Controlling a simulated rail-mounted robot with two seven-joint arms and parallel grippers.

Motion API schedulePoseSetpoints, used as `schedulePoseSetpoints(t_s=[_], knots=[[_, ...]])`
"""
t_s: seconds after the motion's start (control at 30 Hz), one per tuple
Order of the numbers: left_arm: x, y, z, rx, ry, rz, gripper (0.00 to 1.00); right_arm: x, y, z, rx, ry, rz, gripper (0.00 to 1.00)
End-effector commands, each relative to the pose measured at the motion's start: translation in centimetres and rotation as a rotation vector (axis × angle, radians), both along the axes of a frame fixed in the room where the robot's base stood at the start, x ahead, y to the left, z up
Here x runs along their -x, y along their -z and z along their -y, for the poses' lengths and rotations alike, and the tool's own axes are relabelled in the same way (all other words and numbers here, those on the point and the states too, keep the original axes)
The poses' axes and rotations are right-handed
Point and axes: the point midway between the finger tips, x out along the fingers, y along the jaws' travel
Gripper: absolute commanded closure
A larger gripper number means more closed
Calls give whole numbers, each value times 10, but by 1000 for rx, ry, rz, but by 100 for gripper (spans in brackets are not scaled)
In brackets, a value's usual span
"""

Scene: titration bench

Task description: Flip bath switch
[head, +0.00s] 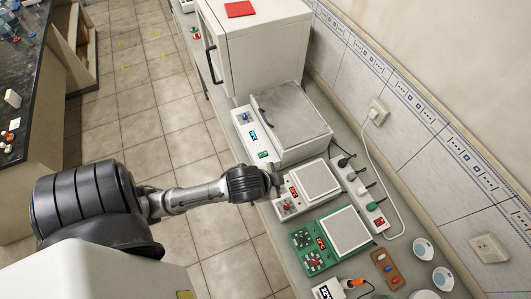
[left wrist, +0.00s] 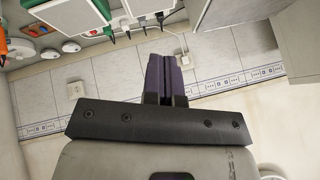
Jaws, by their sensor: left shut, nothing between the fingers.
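The bath (head: 290,115) appears to be the white box with a grey lid at the back of the bench. Its front panel has a blue knob, a lit display and a small green switch (head: 263,154). My left gripper (head: 280,179) is shut and empty. It is just in front of the bath's panel, by the near side of the green switch, and above the left edge of a white balance-like unit (head: 308,188). In the left wrist view the closed dark fingers (left wrist: 166,78) point toward the wall side; the switch is not visible there. My right gripper is not in view.
A green unit (head: 335,238) and a power strip (head: 368,205) with plugs and cables sit close by on the bench. A tall white cabinet (head: 262,50) stands behind the bath. Small bowls and a brown rack (head: 387,268) are at lower right. The floor at left is clear.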

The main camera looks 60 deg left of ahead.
Motion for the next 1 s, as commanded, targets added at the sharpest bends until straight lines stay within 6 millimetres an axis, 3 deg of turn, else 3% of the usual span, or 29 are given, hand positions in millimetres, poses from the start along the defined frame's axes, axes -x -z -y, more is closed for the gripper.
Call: schedulePoseSetpoints(t_s=[0.03,0.2,0.5,0.67,0.8,0.9,1.0], knots=[[-15,4,-13,-64,24,28,100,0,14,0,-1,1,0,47],[-53,-1,-51,-234,88,60,100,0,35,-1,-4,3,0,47],[-97,3,-134,-425,140,-43,100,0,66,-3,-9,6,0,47],[-101,10,-193,-374,6,-140,100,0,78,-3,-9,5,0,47],[-84,26,-238,-173,-283,-235,100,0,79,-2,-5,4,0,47],[-72,43,-246,2,-501,-277,100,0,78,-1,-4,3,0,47],[-66,59,-241,182,-720,-304,100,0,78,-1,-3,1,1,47]])
